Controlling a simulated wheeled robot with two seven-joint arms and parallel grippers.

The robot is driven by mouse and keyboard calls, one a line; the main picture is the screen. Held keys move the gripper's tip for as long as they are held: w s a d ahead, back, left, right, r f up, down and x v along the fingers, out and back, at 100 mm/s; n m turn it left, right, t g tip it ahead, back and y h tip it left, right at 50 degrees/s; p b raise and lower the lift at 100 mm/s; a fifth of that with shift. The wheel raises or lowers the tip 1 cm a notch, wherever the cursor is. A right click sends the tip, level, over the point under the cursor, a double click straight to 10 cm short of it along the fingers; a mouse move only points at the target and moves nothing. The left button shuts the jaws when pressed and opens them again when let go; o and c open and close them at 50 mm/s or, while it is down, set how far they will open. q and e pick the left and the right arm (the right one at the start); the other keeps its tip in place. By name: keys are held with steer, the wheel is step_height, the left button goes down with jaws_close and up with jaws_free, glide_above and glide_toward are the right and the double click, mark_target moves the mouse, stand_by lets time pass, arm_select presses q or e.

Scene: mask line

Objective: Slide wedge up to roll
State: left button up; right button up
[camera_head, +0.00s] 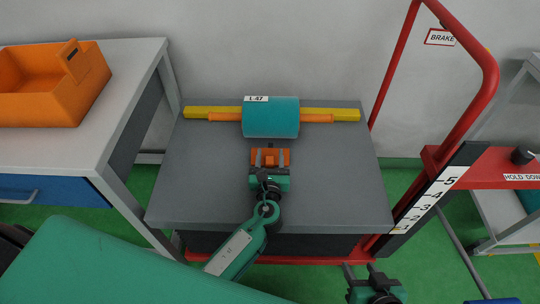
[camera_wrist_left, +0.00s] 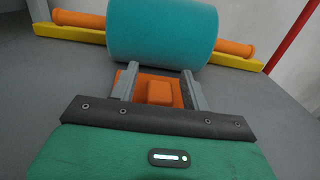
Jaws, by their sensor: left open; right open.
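The teal roll (camera_head: 271,118) lies on the grey platform, with an orange core showing at both ends and a label reading L-47 above it. The orange wedge (camera_head: 270,157) sits on the platform just in front of the roll. In the left wrist view the wedge (camera_wrist_left: 160,92) has a raised block and lies between the fingers, close below the roll (camera_wrist_left: 162,32); I cannot tell whether they touch. My left gripper (camera_head: 270,160) is open with its fingers around the wedge. My right gripper (camera_head: 361,270) is open and empty, off the platform's front right.
A yellow bar (camera_head: 197,112) runs behind the roll. The grey platform (camera_head: 205,170) is clear on both sides. A table with an orange bin (camera_head: 50,85) stands left.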

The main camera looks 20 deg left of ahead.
arm_select(q)
steer(key=shift+w+a, duration=0.1)
steer(key=shift+w, duration=0.3)
steer(key=shift+c, duration=0.5)
jaws_close()
steer(key=shift+p+x, duration=0.3)
steer(key=shift+x, duration=1.45)
steer(key=shift+w+a, duration=0.1)
steer(key=shift+w, duration=0.15)
arm_select(e)
steer(key=shift+s+d+g, duration=0.25)
steer(key=shift+d+g, duration=0.05)
steer(key=shift+d, duration=0.2)
arm_select(q)
steer(key=shift+o, duration=0.5)
jaws_free()
